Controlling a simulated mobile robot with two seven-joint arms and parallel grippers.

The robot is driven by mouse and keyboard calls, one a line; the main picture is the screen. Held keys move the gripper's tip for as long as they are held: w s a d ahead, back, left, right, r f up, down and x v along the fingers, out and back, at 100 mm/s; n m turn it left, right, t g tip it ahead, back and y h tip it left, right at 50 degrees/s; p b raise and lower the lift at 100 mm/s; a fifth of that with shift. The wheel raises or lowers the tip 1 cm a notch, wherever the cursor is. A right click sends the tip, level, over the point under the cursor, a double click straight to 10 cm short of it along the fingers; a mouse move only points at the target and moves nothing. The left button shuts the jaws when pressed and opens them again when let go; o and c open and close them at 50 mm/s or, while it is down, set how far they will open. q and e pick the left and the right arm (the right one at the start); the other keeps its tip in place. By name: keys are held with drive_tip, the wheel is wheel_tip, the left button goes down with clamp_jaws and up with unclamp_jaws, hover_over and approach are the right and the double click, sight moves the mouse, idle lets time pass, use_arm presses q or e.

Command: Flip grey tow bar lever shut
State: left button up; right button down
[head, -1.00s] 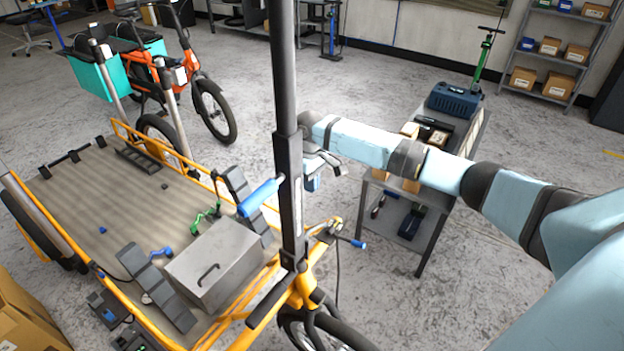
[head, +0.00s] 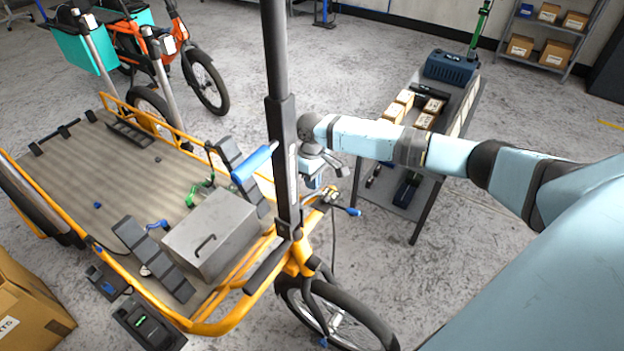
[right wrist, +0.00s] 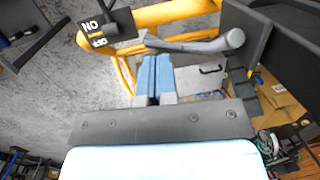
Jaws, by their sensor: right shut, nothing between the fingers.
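In the right wrist view a grey lever (right wrist: 195,45) with a rounded end lies across the picture, beside a yellow tube (right wrist: 175,12). My right gripper (right wrist: 155,62) is shut and empty, its two blue fingers side by side. Their tips are close to the lever's left part; I cannot tell whether they touch it. In the head view my right gripper (head: 318,172) is just right of the dark column, above the front of the yellow cargo bike (head: 240,292). The lever cannot be made out clearly there. My left gripper is not in view.
A black plate with lettering (right wrist: 108,28) is left of the lever in the wrist view. A grey metal box (head: 210,245) sits on the bike's deck. A workshop cart (head: 425,205) with boxes stands right of the bike, under my right arm. Floor is clear at front right.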

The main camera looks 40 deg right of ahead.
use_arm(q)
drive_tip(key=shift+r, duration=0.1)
use_arm(e)
drive_tip(key=m+y+p, duration=0.1)
drive_tip(key=p, duration=0.1)
drive_tip(key=s+m+p, duration=0.1)
drive_tip(key=p, duration=0.1)
drive_tip(key=shift+s+d+f+y+p, duration=0.15)
drive_tip(key=shift+d+f+y+p, duration=0.2)
drive_tip(key=shift+d+y+p, duration=0.05)
use_arm(q)
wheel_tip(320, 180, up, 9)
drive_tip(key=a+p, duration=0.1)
drive_tip(key=p, duration=0.6)
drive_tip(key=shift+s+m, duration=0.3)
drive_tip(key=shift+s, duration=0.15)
use_arm(e)
drive_tip(key=s+f+m+t+y, duration=0.1)
drive_tip(key=s+f+m+y, duration=0.3)
drive_tip(key=m, duration=0.3)
drive_tip(key=shift+s+y, duration=0.4)
drive_tip(key=shift+y, duration=0.5)
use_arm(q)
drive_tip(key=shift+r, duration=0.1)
use_arm(e)
drive_tip(key=shift+r, duration=0.1)
